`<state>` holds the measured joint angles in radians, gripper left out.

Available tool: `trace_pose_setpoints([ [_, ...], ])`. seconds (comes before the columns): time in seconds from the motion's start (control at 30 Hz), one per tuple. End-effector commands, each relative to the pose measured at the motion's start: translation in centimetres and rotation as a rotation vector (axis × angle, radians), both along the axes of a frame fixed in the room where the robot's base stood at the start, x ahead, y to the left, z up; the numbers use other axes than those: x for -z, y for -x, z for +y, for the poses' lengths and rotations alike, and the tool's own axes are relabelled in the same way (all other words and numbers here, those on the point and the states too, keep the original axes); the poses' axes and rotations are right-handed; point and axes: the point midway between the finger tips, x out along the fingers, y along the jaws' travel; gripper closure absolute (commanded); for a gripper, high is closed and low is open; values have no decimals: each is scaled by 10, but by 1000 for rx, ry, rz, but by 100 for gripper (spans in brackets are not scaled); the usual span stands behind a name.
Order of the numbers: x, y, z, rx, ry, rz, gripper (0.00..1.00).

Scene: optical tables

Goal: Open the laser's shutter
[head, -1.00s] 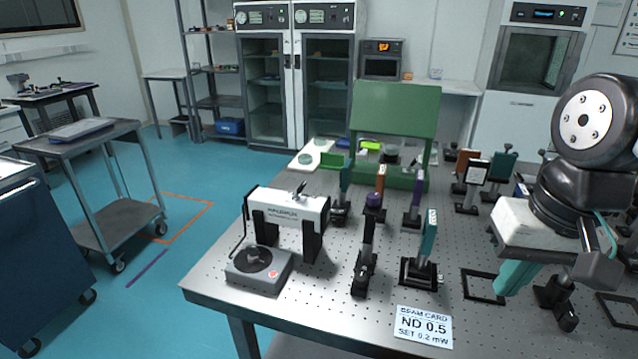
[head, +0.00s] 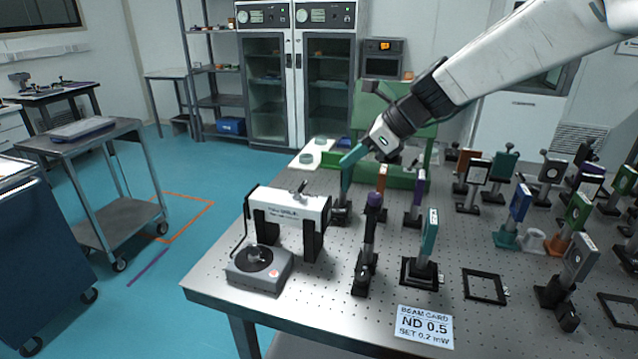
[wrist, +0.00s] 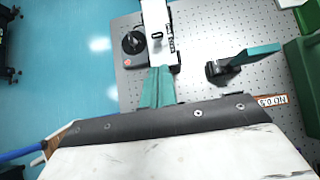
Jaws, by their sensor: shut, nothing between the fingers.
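The laser (head: 285,206) is a white box on black supports at the table's left side. A small metal lever (head: 299,190) stands on its top; I take it for the shutter, but cannot tell its setting. In the wrist view the laser (wrist: 150,12) lies ahead, with a small dark fitting (wrist: 157,35) on top. My gripper (head: 345,163) has teal fingers, closed together and empty. It hangs above the table, right of and behind the laser, apart from it. In the wrist view the fingertips (wrist: 160,69) overlap the laser's near end.
A grey box with a black disc (head: 258,262) sits before the laser. Posts with optics, including a purple-topped one (head: 373,200) and a teal one (head: 429,235), stand to the right. A beam card (head: 424,325) lies at the front edge. A green enclosure (head: 372,105) stands behind.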

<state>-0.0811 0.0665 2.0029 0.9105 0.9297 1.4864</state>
Motion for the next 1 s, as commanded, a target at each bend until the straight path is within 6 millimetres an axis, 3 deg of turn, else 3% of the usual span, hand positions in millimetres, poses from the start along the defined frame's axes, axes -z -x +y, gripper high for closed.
trace_pose_setpoints([
  [0.27,8,-2,7,-3,1,0,100],
  [0.7,61,-19,55,-4,3,1,100],
  [1.0,72,-23,65,-3,3,-2,100],
])
